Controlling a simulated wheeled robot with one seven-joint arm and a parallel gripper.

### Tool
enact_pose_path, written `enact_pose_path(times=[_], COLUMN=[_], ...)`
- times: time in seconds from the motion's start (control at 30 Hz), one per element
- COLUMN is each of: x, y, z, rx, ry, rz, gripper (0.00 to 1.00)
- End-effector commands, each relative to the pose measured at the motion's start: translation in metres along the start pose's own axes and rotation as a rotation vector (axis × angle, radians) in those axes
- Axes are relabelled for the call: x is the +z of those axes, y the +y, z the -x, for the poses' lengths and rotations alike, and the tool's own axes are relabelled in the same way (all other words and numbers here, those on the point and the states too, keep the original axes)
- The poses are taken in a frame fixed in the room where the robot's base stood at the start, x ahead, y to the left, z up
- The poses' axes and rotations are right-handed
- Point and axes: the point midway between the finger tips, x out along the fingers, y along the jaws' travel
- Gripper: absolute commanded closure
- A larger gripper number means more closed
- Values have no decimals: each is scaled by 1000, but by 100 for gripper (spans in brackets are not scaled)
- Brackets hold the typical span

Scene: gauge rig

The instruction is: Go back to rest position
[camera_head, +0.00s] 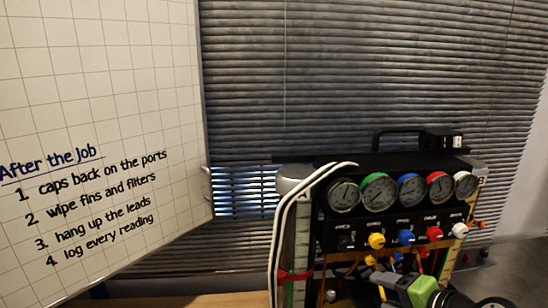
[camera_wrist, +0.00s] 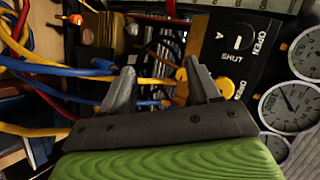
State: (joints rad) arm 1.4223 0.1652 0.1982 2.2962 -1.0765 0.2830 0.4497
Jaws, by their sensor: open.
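My gripper (camera_head: 384,284) is at the bottom right of the head view, low in front of the gauge rig (camera_head: 400,165). Its green body and dark wrist show there. In the wrist view, the two grey fingers of my gripper (camera_wrist: 160,70) stand apart with nothing held between them. Behind them are yellow and blue hoses and a yellow knob (camera_wrist: 228,88), close to the right finger. I cannot tell whether that finger touches the knob.
The rig carries several round gauges (camera_head: 410,190) above coloured knobs (camera_head: 406,237). White hoses (camera_head: 284,230) run down its left side. A whiteboard (camera_head: 100,120) stands at the left. Blinds (camera_head: 370,70) hang behind. A wooden surface (camera_head: 215,299) shows at the bottom.

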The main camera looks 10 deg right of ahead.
Motion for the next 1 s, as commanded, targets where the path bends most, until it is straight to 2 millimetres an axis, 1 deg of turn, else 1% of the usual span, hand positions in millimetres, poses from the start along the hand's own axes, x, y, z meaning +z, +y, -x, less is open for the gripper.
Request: enact_pose_path(times=[0.03, 0.07, 0.1, 0.17, 0.2, 0.27, 0.3, 0.37, 0.4, 0.5, 0.6, 0.63, 0.73, 1.0], x=[31, 47, 68, 98, 115, 139, 152, 171, 181, 199, 207, 208, 209, 209], y=[-8, -9, -10, -10, -11, -11, -11, -10, -8, -3, 4, 6, 9, 10], z=[-13, -18, -21, -21, -17, -8, 1, 16, 28, 57, 77, 81, 88, 89], rx=[85, 136, 201, 289, 339, 404, 439, 479, 498, 521, 522, 521, 521, 522], ry=[-66, -100, -141, -194, -222, -254, -268, -287, -294, -307, -317, -319, -324, -325], rz=[120, 188, 280, 419, 509, 638, 720, 837, 907, 1046, 1123, 1138, 1158, 1160], gripper=[39, 39, 39, 39, 39, 39, 39, 39, 39, 39, 39, 39, 39, 39])
